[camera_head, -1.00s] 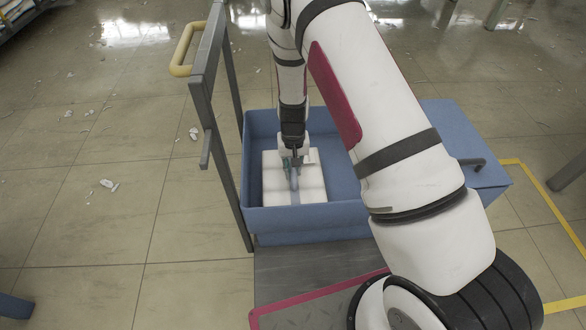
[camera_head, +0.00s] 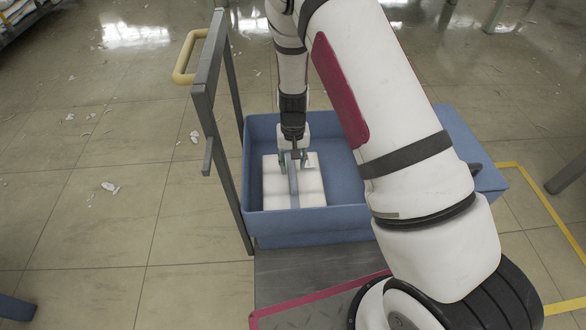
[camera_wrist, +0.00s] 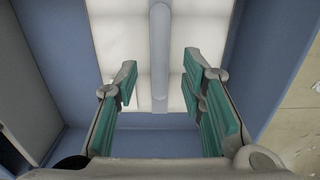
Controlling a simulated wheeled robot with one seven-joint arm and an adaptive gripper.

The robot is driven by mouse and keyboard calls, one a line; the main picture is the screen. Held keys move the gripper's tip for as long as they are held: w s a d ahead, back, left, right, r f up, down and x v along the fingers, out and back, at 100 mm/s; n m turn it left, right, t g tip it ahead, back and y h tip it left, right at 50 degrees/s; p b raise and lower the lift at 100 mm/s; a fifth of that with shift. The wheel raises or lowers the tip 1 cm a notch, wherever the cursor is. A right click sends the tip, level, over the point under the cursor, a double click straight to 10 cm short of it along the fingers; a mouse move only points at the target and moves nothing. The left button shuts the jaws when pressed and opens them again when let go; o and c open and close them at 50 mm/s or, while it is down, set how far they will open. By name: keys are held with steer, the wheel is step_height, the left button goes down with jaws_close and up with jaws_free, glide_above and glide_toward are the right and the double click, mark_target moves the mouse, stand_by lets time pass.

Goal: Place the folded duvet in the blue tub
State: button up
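The folded duvet (camera_head: 312,188) is a white, square bundle with a grey-blue strap (camera_head: 294,192) around its middle. It lies inside the blue tub (camera_head: 320,224), in the left part. The duvet also shows in the wrist view (camera_wrist: 118,28), with the strap (camera_wrist: 159,62) running down its centre. My gripper (camera_head: 293,164) points down just over the duvet. In the wrist view my gripper (camera_wrist: 160,80) is open, its green-padded fingers apart on either side of the strap with clear gaps. My arm hides part of the tub's right side.
The tub rests on a grey platform (camera_head: 290,268) with a red edge. An upright grey frame with a yellow handle (camera_head: 187,56) stands close at the tub's left. Yellow lines (camera_head: 540,210) mark the floor at right. White scraps litter the tiled floor.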

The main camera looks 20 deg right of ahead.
step_height(320, 180, up, 7)
steer(key=p, duration=0.1)
steer(key=shift+p, duration=0.3)
steer(key=s+r+y, duration=0.1)
steer(key=s+r, duration=0.3)
steer(key=r, duration=0.4)
steer(key=s+r+n, duration=0.1)
steer(key=s+r, duration=0.4)
steer(key=r, duration=0.3)
steer(key=s+r+y, duration=0.1)
steer(key=s+r, duration=0.3)
steer(key=r, duration=0.4)
steer(key=s+d+r+h, duration=0.1)
steer(key=s+r, duration=0.2)
steer(key=s, duration=0.9)
steer(key=s+d+r+n+h, duration=0.1)
steer(key=s+r, duration=0.3)
steer(key=s, duration=0.8)
steer(key=shift+s+d+t, duration=0.3)
steer(key=shift+s+d, duration=0.1)
steer(key=shift+d, duration=0.35)
steer(key=shift+r, duration=0.1)
step_height(320, 180, up, 22)
steer(key=t+p, duration=0.3)
steer(key=p, duration=1.7)
steer(key=shift+a+t, duration=0.15)
steer(key=shift+t, duration=0.15)
